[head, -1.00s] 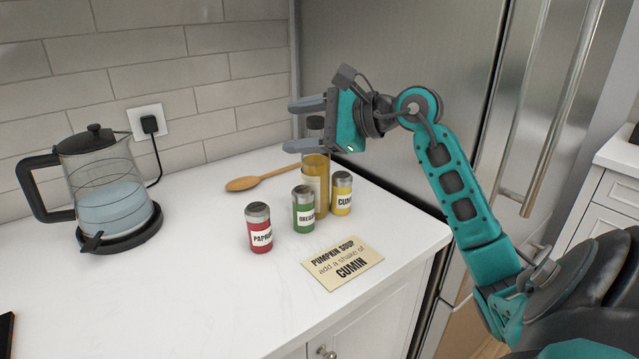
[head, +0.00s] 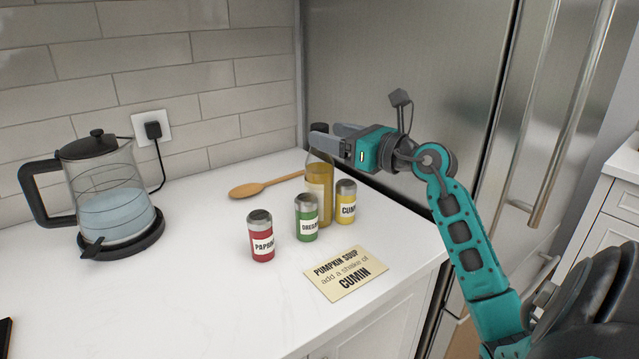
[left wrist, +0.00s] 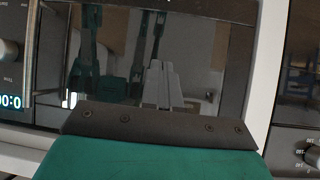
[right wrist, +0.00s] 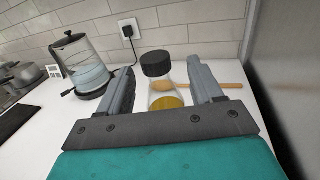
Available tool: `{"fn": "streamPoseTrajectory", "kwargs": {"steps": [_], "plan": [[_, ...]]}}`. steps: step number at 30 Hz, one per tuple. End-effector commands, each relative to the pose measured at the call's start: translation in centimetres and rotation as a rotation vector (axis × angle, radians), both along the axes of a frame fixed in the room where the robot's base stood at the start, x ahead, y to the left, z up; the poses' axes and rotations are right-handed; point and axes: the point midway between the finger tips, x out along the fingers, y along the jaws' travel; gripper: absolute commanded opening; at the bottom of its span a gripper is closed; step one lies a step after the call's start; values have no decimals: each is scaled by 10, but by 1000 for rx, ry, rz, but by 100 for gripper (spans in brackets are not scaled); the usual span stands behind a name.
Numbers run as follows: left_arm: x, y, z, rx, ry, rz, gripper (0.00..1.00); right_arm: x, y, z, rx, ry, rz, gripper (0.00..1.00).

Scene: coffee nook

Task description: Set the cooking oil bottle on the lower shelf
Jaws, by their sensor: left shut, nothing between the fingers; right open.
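The cooking oil bottle (head: 319,178) is clear with yellow oil and a dark cap. My right gripper (head: 328,138) is open at the height of the bottle's upper part. In the right wrist view the bottle (right wrist: 162,88) shows between the two open fingers; I cannot tell whether they touch it. My left gripper (left wrist: 161,75) is shut and empty in the left wrist view, before a dark glossy appliance front. No lower shelf is visible.
A recipe card (head: 345,273) lies nearer. A wooden spoon (head: 262,187) lies behind; a kettle (head: 112,195) stands left. A steel fridge (head: 400,70) borders the counter's right.

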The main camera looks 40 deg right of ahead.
Motion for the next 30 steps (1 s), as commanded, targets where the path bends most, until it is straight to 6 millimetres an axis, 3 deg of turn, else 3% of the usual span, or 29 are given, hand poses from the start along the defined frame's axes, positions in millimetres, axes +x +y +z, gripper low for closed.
{"fn": "streamPoseTrajectory", "kwargs": {"steps": [13,22,30], "plan": [[0,0,9,0,0,0,0,49,11,-1,2,0,1,66],[0,0,9,0,0,0,0,53,12,-2,-1,1,0,66],[1,0,10,0,-2,1,0,53,12,-2,-1,1,0,40]]}}
